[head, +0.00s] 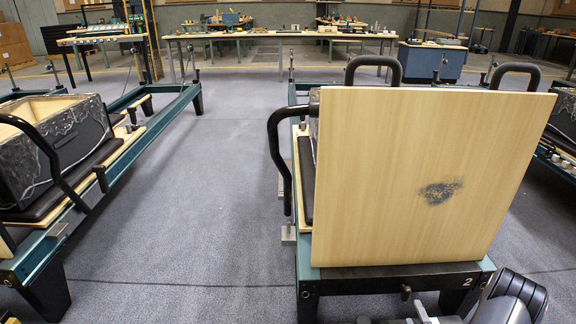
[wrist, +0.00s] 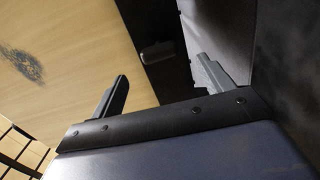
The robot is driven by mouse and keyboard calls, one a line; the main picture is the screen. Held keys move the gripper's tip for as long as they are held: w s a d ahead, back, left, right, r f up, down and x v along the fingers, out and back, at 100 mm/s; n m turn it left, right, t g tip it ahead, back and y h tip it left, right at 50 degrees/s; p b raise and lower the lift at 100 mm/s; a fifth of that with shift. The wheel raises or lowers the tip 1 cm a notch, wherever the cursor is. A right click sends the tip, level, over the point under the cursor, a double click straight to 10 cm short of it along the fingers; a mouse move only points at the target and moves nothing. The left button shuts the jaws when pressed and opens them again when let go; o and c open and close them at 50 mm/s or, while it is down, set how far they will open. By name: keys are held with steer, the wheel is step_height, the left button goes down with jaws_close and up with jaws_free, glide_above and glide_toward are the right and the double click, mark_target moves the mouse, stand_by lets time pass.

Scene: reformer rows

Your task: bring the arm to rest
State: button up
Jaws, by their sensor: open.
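My gripper (wrist: 162,68) shows in the wrist view with its two fingers spread wide apart and nothing held between them. A pale wooden board (wrist: 75,40) with a dark smudge is at the upper left of that view, apart from the fingers. In the head view the same kind of board (head: 400,150) stands upright at the end of a reformer marked 2. Part of my arm (head: 510,297) shows at the bottom right, low in front of that reformer's end. My fingers are not clearly made out there.
The reformer's frame (head: 400,280) and black handle (head: 280,150) are close by. Another reformer (head: 105,170) with a dark box (head: 70,140) stands at left. The grey floor aisle (head: 200,220) between them is clear. A long table (head: 280,36) with small items stands at the back.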

mark_target(407, 298)
steer(key=w+b, duration=0.1)
steer(key=w, duration=0.5)
steer(key=shift+w+d+b, duration=0.15)
steer(key=shift+w+b, duration=0.05)
steer(key=shift+b, duration=0.2)
steer(key=n, duration=0.4)
steer(key=shift+s+n, duration=0.1)
steer(key=shift+n, duration=0.3)
steer(key=n+p, duration=0.1)
steer(key=n, duration=0.4)
steer(key=n+p, duration=0.1)
steer(key=n, duration=0.4)
steer(key=shift+r+n, duration=0.1)
steer(key=shift+n, duration=0.2)
steer(key=shift+n+p, duration=0.8)
steer(key=shift+n, duration=1.5)
